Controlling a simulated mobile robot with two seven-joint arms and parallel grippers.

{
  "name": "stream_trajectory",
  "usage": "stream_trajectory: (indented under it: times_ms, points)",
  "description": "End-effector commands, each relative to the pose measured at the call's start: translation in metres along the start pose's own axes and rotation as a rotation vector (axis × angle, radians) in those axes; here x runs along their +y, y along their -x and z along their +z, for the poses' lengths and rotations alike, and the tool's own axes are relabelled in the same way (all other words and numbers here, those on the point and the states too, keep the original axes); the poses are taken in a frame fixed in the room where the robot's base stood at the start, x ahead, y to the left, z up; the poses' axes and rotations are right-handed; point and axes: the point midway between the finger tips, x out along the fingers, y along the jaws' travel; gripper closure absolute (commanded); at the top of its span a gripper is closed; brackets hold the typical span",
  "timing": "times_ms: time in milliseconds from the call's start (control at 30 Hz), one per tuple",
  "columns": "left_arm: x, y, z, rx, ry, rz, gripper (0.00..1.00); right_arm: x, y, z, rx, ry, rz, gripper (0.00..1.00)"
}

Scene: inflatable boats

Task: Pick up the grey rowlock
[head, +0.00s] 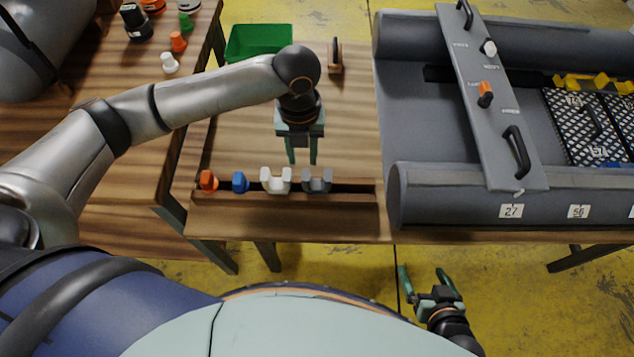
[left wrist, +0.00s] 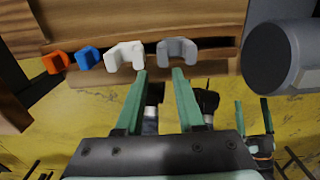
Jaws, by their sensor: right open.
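The grey rowlock (head: 317,181) sits in the slotted wooden rack at the table's front edge, at the right end of a row of rowlocks. It also shows in the left wrist view (left wrist: 177,49), just beyond the fingertips. My left gripper (head: 301,160) points down above the table, behind the rack, close to the grey and white rowlocks. Its green fingers are apart with nothing between them, and they show in the left wrist view (left wrist: 161,76). My right gripper (head: 428,273) is open and empty, low in front of the table over the yellow floor.
A white rowlock (head: 275,181), a blue rowlock (head: 240,182) and an orange rowlock (head: 208,181) stand left of the grey one. A green bin (head: 258,42) is at the back. A grey inflatable boat (head: 420,120) fills the right side.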

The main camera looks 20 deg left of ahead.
Motion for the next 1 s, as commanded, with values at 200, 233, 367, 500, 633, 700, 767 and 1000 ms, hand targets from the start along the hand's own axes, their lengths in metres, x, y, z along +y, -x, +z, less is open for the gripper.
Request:
stream_trajectory:
  times_ms: [200,233,367,500,633,700,767,1000]
  points:
    - [-0.001,-0.033,0.0,0.0,0.001,-0.001,0.62,-0.003,-0.004,0.001,0.001,0.001,-0.007,0.06]
    - [-0.001,-0.035,0.0,0.0,0.001,-0.001,0.62,-0.003,-0.004,0.001,0.002,0.002,-0.008,0.06]
    - [-0.002,-0.044,0.0,0.0,0.001,-0.002,0.62,-0.003,-0.005,-0.001,0.007,0.003,-0.008,0.06]
    - [-0.004,-0.066,0.002,0.001,0.001,-0.001,0.62,-0.003,-0.007,0.0,0.009,0.003,-0.011,0.06]
    - [-0.004,-0.083,0.002,-0.001,0.001,-0.002,0.62,-0.005,-0.008,0.0,0.008,0.004,-0.014,0.06]
    - [-0.004,-0.088,0.002,-0.001,0.001,-0.002,0.62,-0.005,-0.009,0.0,0.006,0.005,-0.016,0.06]
    - [-0.004,-0.09,0.002,-0.002,0.001,-0.002,0.62,-0.006,-0.009,0.0,0.005,0.005,-0.017,0.06]
    - [-0.004,-0.09,0.003,-0.003,0.0,-0.003,0.66,-0.006,-0.009,-0.001,0.005,0.006,-0.018,0.06]
